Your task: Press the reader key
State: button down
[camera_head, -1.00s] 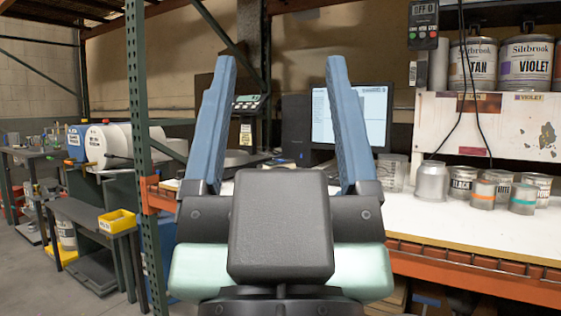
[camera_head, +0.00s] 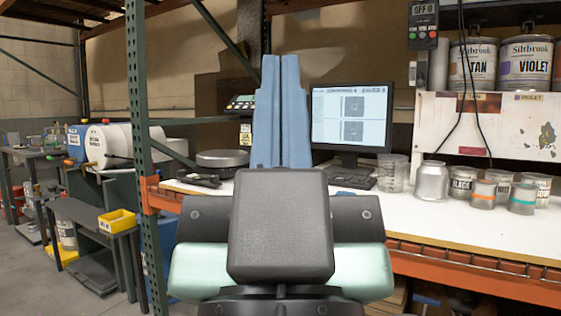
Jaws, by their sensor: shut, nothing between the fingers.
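My gripper (camera_head: 280,62) points up in the middle of the view. Its two blue fingers are together with nothing between them. Nothing in view is clearly labelled as a reader, so I cannot tell which thing carries the reader key. A dark device (camera_head: 201,180) lies on the bench left of the fingers, too small to make out any key. A hanging control box (camera_head: 423,24) at the upper right reads OFF 0 and has small coloured buttons. My gripper appears apart from both. The fingers and hand hide the middle of the bench.
A monitor (camera_head: 352,118) stands behind the fingers with a keyboard in front. A scale pan (camera_head: 222,158) and lit display (camera_head: 242,102) are to the left. A beaker (camera_head: 393,173), a metal can (camera_head: 431,184) and small tins stand right. The bench's front right (camera_head: 450,230) is clear.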

dwell(0.8)
notch_tip(320, 180, up, 30)
jog(key=p, duration=3)
